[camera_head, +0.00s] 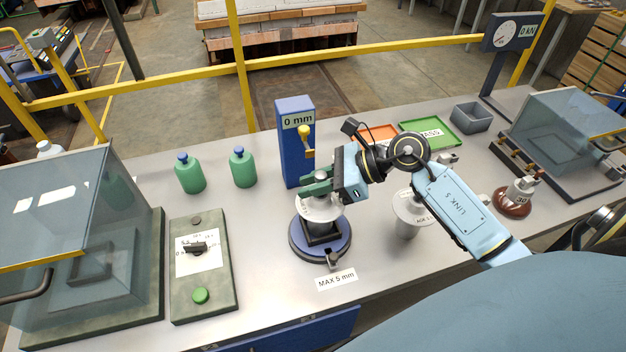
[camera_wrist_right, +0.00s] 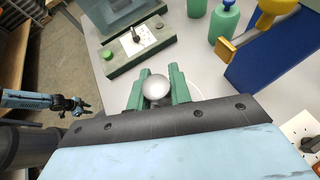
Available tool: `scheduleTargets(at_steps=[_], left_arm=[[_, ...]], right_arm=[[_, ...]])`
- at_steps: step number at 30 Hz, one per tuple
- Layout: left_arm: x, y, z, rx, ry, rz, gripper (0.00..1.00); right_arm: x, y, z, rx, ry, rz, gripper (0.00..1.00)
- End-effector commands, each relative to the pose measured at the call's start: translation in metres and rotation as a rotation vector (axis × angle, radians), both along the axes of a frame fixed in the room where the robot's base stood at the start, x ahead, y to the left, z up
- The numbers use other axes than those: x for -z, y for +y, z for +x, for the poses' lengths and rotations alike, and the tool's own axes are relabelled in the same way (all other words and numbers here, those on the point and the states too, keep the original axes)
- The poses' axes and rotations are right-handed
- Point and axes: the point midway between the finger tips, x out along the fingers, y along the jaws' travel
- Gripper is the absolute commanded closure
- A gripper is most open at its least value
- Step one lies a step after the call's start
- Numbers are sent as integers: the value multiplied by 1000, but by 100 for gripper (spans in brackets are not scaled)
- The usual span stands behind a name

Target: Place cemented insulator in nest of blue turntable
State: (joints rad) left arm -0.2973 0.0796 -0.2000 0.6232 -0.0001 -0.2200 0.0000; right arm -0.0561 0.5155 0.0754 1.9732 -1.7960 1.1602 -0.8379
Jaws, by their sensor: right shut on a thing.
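My right gripper (camera_head: 318,187) has green fingers shut on the metal cap of the cemented insulator (camera_head: 320,209), a pale wide disc. The insulator is upright over the blue turntable (camera_head: 325,257), above its dark square nest (camera_head: 318,238). Whether it touches the nest I cannot tell. In the right wrist view the fingers (camera_wrist_right: 158,92) stand either side of the round silver cap (camera_wrist_right: 156,87); the disc is mostly hidden below. My left arm shows small at the left of that view, its gripper (camera_wrist_right: 80,106) too small to read. It is outside the head view.
A blue gauge post (camera_head: 292,150) with a yellow pointer stands right behind the turntable. Green bottles (camera_head: 243,167), a button plate (camera_head: 203,270) and a glass-covered box (camera_head: 85,225) are left. A "MAX 5 mm" label (camera_head: 337,279) lies in front.

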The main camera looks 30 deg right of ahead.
Motion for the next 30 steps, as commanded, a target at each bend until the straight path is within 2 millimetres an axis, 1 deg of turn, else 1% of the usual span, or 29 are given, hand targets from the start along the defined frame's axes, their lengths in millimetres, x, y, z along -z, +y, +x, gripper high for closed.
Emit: scheduleTargets(at_steps=[3, 4, 8, 9, 17, 20, 23, 30], left_arm=[[4, 0, -1, 0, 2, 0, 64], [3, 0, -1, 0, 2, 0, 64], [3, 0, -2, 0, 4, 1, 64], [3, 0, -3, 0, 5, 1, 64], [2, 0, -4, 0, 7, 1, 64], [-2, 0, -4, 0, 7, 1, 64], [1, 1, -5, 0, 8, 1, 64], [5, 1, -5, 0, 8, 1, 64]], right_arm=[[1, 0, 1, 0, -7, 2, 100], [3, 0, 0, 0, 0, 0, 77], [2, 0, 0, 0, 0, 0, 60], [2, 0, 0, 0, 0, 0, 58], [2, 0, 0, -1, 0, 0, 58], [-3, 0, 0, 0, 0, 0, 58], [-6, -13, -8, 2, 2, -4, 58], [-31, -51, -34, 0, 2, -6, 58]])
